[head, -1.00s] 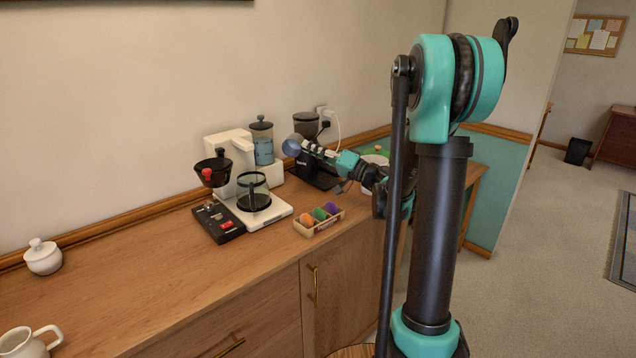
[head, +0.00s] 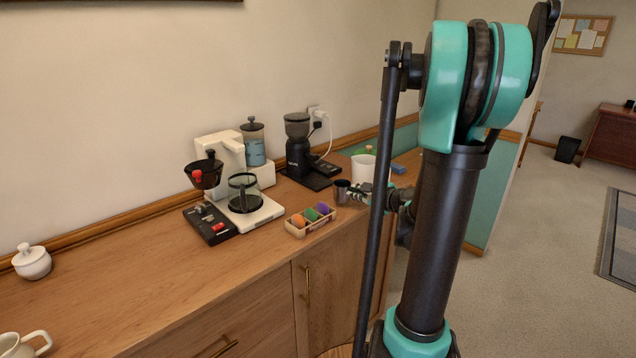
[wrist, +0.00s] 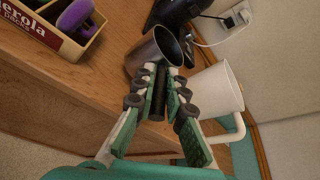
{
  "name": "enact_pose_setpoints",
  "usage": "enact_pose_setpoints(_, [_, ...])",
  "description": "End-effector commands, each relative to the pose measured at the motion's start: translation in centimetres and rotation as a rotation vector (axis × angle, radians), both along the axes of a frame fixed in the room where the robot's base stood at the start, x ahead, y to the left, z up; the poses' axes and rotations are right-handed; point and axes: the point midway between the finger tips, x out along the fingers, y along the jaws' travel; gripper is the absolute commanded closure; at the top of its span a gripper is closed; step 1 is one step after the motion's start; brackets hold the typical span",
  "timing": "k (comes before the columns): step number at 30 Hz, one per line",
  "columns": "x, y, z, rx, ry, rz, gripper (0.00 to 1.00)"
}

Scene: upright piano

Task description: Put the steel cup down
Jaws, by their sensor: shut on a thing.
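The steel cup (head: 342,193) is a small dark metal cup at the right of the counter, between the pod box and the white mug. In the wrist view the cup (wrist: 150,52) shows its open mouth, and it is tilted in the picture. My gripper (wrist: 160,92) is shut on the cup's dark handle. In the head view my gripper (head: 360,193) reaches the cup from the right, partly hidden by my arm. The cup is at or just above the wooden counter (head: 130,275); I cannot tell whether it touches.
The pod box (head: 310,222) stands left of the cup. The white mug (head: 362,168) is close by on the right, near my gripper in the wrist view. The black grinder (head: 300,155) with its cord is behind. The coffee maker (head: 262,208) stands farther left.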

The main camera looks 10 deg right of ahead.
Motion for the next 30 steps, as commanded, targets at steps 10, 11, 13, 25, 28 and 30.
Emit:
enact_pose_setpoints(10, [4.8,1.5,-0.4,0.021,0.014,-0.036,1.0])
enact_pose_setpoints(11, [5.5,1.8,-0.4,0.021,0.015,-0.035,1.0])
enact_pose_setpoints(13, [7.1,2.5,-0.4,0.022,0.013,-0.036,1.0])
enact_pose_setpoints(25, [12.2,4.5,-0.4,0.02,0.014,-0.039,1.0])
enact_pose_setpoints(28, [12.7,4.8,-0.4,0.021,0.013,-0.038,1.0])
enact_pose_setpoints(30, [13.5,5.2,-0.4,0.022,0.013,-0.038,1.0])
